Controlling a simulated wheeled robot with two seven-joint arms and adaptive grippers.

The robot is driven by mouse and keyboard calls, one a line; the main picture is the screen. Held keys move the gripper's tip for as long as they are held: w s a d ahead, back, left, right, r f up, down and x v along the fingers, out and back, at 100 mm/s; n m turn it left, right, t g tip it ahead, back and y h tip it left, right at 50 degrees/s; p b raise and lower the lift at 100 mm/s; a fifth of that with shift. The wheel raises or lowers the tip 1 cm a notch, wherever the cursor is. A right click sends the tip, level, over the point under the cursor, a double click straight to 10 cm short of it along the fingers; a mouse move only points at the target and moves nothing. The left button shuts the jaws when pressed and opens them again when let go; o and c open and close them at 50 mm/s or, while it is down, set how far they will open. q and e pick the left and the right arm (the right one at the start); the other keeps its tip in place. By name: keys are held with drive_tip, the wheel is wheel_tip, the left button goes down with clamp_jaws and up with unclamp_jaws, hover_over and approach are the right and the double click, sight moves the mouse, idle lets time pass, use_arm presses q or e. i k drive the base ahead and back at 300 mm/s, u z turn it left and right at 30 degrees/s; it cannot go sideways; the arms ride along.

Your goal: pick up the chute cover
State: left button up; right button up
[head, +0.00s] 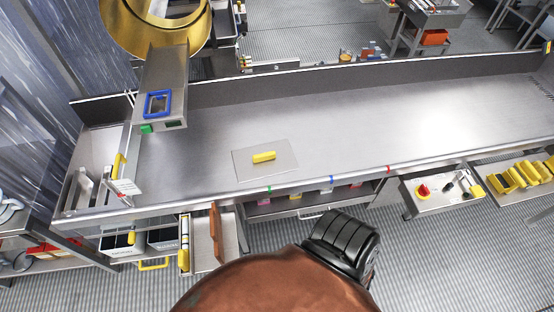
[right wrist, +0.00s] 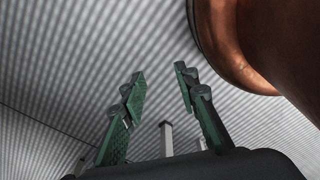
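The chute cover appears to be the flat grey plate (head: 285,168) with a yellow bar handle (head: 264,156) on top. It lies flat on the steel counter (head: 350,120), near the front edge, in the head view. My right gripper (right wrist: 160,85) shows in the right wrist view, with its green-padded fingers spread apart and nothing between them. Ribbed floor lies behind it, and the cover is not in that view. My left gripper is in neither view.
A gold drum (head: 120,35) and a steel chute with a blue frame (head: 158,104) stand at the counter's left. Below the front edge are an open drawer (head: 205,250), a red-knobbed panel (head: 450,200) and a tray of yellow-handled items (head: 515,180). The counter right of the plate is clear.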

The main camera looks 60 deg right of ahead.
sight(268, 159)
drive_tip(key=z, duration=1.75)
